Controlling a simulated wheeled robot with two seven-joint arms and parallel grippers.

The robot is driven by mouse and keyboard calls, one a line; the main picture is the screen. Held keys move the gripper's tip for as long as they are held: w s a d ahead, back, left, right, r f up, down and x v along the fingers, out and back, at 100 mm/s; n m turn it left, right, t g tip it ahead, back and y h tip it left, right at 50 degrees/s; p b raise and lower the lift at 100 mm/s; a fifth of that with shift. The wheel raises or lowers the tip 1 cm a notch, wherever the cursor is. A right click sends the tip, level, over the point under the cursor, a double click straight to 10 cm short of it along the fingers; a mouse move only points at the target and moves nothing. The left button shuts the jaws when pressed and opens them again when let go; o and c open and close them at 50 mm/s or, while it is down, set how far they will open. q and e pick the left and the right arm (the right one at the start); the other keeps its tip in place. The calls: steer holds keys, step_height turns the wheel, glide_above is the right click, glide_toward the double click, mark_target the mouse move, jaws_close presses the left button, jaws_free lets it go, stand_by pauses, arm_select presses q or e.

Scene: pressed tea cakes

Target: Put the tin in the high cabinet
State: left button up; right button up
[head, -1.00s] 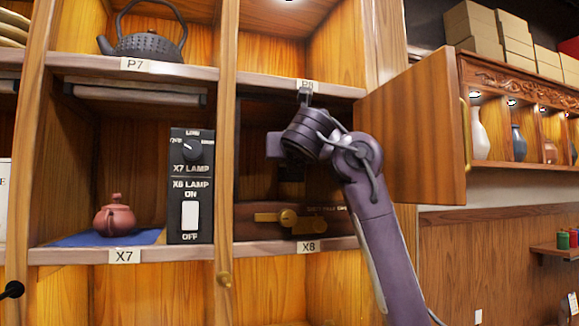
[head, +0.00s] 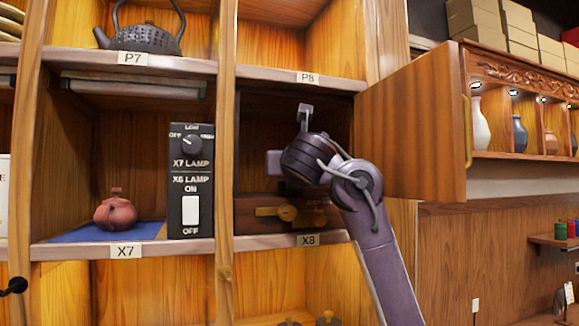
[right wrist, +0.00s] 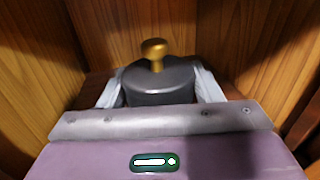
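The tin (right wrist: 165,88) is a dark round canister with a gold knob on its lid, seen in the right wrist view. My right gripper (right wrist: 160,76) has a grey finger against each side of it and appears shut on it. Wood panels surround the tin there. In the head view my right arm reaches into the open compartment labelled X8 (head: 308,240); the fingers and the tin are hidden behind my wrist. The cabinet door (head: 410,125) stands open to the right. My left gripper is not in view.
A brown box with a gold latch (head: 262,212) lies low in X8. Left of the divider (head: 226,150) stand a black lamp switch panel (head: 191,180) and a clay teapot (head: 115,212) on a blue cloth. An iron kettle (head: 147,38) stands on the shelf above.

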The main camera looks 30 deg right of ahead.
steer(key=shift+o, duration=1.1)
steer(key=shift+r, duration=0.2)
steer(key=b+v, duration=0.7)
steer(key=v, duration=0.5)
steer(key=shift+b, duration=0.4)
